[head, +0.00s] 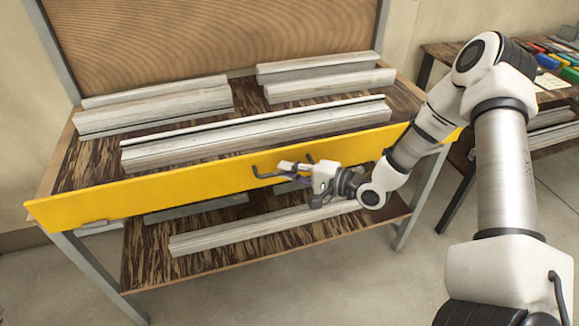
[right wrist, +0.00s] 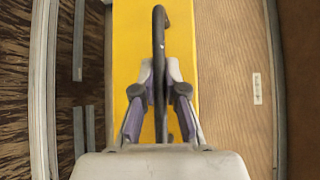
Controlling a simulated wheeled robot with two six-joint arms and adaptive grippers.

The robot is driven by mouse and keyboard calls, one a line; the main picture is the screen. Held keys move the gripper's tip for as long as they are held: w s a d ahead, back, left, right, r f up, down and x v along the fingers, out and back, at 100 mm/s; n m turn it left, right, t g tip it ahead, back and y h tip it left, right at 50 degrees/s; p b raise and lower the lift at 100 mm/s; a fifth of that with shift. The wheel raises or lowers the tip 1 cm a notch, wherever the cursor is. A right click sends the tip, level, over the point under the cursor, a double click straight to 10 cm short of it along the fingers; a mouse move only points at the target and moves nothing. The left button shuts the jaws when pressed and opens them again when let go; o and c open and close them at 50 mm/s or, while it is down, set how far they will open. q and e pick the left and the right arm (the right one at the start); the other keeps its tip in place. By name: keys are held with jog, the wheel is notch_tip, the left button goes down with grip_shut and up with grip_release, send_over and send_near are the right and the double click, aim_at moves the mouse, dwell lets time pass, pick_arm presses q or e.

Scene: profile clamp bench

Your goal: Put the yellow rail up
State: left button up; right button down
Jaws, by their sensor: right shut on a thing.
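The yellow rail (head: 150,190) is a long flat bar along the front of the bench, its broad face outward. It hides much of the bench's front edge. A dark bar handle (head: 265,175) is on its front face, right of the middle. My right gripper (head: 305,172) is shut on this handle. In the right wrist view the gripper (right wrist: 160,100) has a finger on each side of the handle (right wrist: 158,30), with the yellow rail (right wrist: 128,40) behind. My left gripper is not in view.
Pale metal profiles (head: 255,138) lie on the dark wooden bench top, with more on the lower shelf (head: 255,232). A tan backboard (head: 200,40) stands behind. A second table (head: 440,52) with coloured items is at the right. The floor in front is clear.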

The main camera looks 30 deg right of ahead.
dwell(0.3)
jog(key=c, duration=1.2)
grip_release()
